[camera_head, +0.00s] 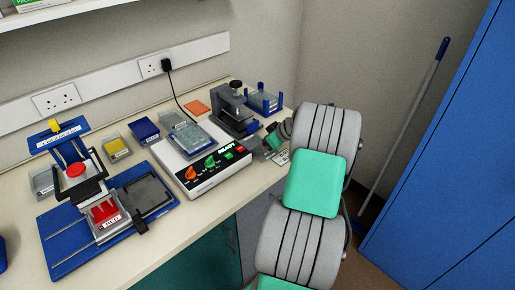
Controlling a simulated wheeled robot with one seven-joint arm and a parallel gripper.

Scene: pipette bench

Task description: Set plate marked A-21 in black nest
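No label legible as A-21 shows. A small white piece with dark print (283,157) lies at the bench's front edge beside my gripper; I cannot tell whether it is a plate's label. A dark square recess (146,194) on the blue fixture at the left looks like the black nest, and it appears empty. A red plate (105,212) with an unreadable white label sits beside it in the fixture. My gripper (266,147) is low at the bench's right front, right of the white instrument. Its fingers are small and partly hidden, so their opening cannot be told.
A white instrument (205,178) with coloured knobs carries a clear-lidded plate (189,131). A dark grey press (234,112) and a blue-posted rack (263,103) stand behind my gripper. Yellow (116,147) and blue (145,131) trays sit behind the fixture. A blue cabinet (445,170) stands right.

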